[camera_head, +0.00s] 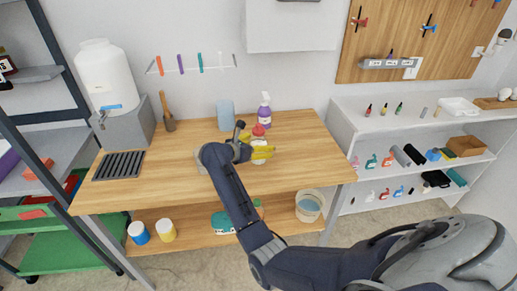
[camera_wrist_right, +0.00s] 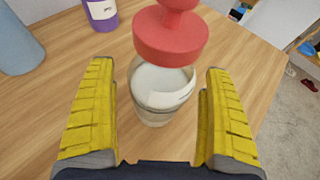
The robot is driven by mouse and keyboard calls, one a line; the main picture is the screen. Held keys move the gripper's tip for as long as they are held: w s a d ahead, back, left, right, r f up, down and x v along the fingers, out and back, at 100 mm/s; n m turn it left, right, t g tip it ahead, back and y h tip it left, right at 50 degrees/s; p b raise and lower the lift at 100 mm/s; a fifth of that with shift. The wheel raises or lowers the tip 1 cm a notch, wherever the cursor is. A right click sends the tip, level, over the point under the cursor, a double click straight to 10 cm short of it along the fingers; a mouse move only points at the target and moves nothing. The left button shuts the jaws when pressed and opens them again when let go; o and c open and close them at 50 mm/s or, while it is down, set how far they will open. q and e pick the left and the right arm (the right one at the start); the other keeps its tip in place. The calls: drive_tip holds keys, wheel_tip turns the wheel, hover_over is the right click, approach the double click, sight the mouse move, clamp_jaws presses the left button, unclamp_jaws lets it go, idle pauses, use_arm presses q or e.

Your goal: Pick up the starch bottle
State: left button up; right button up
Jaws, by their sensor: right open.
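A clear container with a red top (camera_wrist_right: 170,38) stands on the wooden table, its pale body (camera_wrist_right: 160,90) between my right fingers in the wrist view. Its red top also shows in the head view (camera_head: 258,130), just behind my right gripper (camera_head: 263,152). My right gripper (camera_wrist_right: 158,68) is open, with a gap between each yellow finger and the container. A purple spray bottle (camera_head: 264,115) with a white nozzle stands farther back; its lower part shows in the wrist view (camera_wrist_right: 101,12). No label reads clearly, so I cannot tell which one is starch. My left gripper is not in view.
A light blue cylinder (camera_head: 225,115) stands left of the purple bottle. A wooden-handled tool (camera_head: 168,115), a grey block with a white jug (camera_head: 103,75) and a dark rack (camera_head: 118,165) are farther left. The tabletop's right side (camera_head: 310,160) is clear.

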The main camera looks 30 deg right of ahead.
drive_tip(key=c, duration=1.5)
drive_tip(key=shift+c, duration=0.4)
drive_tip(key=shift+r, duration=0.15)
